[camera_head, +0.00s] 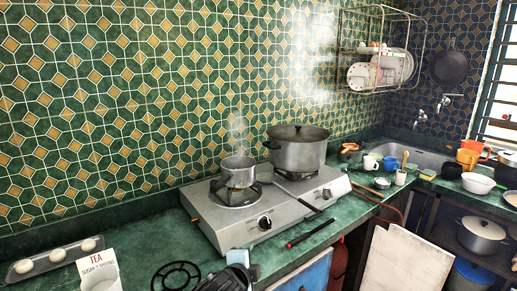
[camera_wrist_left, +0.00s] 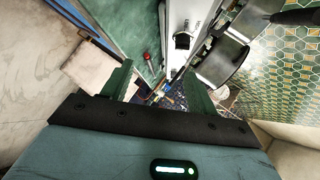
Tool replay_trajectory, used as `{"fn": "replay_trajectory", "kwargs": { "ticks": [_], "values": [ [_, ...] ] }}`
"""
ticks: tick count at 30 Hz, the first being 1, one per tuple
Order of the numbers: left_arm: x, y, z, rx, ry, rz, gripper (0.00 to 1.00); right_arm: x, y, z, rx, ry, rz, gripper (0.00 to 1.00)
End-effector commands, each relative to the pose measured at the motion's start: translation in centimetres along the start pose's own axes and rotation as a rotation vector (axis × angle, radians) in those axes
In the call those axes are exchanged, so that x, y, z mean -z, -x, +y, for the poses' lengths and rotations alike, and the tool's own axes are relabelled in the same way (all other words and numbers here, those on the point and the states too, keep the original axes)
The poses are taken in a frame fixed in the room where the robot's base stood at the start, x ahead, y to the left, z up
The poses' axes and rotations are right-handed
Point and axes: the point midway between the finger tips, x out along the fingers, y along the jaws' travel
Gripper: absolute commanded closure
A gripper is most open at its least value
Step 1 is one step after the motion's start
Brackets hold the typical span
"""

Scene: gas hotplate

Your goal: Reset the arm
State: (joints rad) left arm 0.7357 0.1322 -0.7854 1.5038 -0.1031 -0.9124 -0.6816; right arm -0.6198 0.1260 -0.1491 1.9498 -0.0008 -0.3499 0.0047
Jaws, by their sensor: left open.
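My left gripper (camera_head: 245,266) is at the bottom edge of the head view, in front of the gas hotplate (camera_head: 280,215). In the left wrist view its two dark green fingers (camera_wrist_left: 157,88) stand wide apart with nothing held between them. The silver hotplate carries a small steaming saucepan (camera_head: 238,171) on its left burner and a large lidded pot (camera_head: 298,150) toward the back right. The gripper is apart from both pots. My right gripper is in neither view.
A red-and-black stick-like tool (camera_head: 311,234) lies on the green counter before the hotplate. A tea box (camera_head: 99,271) and a tray of round items (camera_head: 56,258) are at left. Cups and bowls crowd the sink side; a wire dish rack (camera_head: 380,65) hangs above.

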Motion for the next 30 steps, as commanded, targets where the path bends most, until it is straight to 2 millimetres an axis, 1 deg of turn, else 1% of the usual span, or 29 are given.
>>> {"fn": "replay_trajectory", "kwargs": {
  "ticks": [2, 3, 11, 14, 15, 17, 21, 23, 24, 26, 27, 29, 30],
  "values": [
    [0.0, 0.0, 0.0, 0.000, 0.000, 0.000, 0.41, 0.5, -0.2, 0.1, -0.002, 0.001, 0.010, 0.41],
    [-0.1, 0.1, 0.6, -0.007, 0.014, 0.003, 0.41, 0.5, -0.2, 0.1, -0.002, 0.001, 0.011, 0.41],
    [-1.1, 1.4, 7.4, -0.070, 0.235, 0.043, 0.41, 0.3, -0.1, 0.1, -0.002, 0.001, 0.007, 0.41],
    [-1.8, 2.2, 10.4, -0.096, 0.340, 0.052, 0.41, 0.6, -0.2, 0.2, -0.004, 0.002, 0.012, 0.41],
    [-2.1, 2.7, 11.8, -0.108, 0.387, 0.053, 0.41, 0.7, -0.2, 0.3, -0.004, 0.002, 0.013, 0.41],
    [-2.8, 3.6, 14.0, -0.126, 0.467, 0.053, 0.41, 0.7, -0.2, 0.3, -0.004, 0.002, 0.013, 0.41],
    [-4.7, 6.3, 19.4, -0.158, 0.670, 0.035, 0.41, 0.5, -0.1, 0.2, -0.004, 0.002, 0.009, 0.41],
    [-5.6, 7.7, 21.6, -0.169, 0.755, 0.021, 0.41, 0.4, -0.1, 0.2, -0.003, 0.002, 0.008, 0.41],
    [-6.2, 8.7, 23.0, -0.173, 0.810, 0.011, 0.41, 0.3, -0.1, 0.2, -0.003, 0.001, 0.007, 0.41],
    [-7.2, 10.2, 25.1, -0.180, 0.892, -0.009, 0.41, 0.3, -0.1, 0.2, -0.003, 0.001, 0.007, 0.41],
    [-8.0, 11.4, 26.5, -0.182, 0.944, -0.024, 0.41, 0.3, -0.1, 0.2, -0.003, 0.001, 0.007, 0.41],
    [-9.0, 13.2, 28.4, -0.183, 1.020, -0.050, 0.41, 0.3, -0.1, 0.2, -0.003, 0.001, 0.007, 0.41],
    [-9.8, 14.5, 29.7, -0.183, 1.067, -0.069, 0.41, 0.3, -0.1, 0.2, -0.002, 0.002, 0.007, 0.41]
  ]
}}
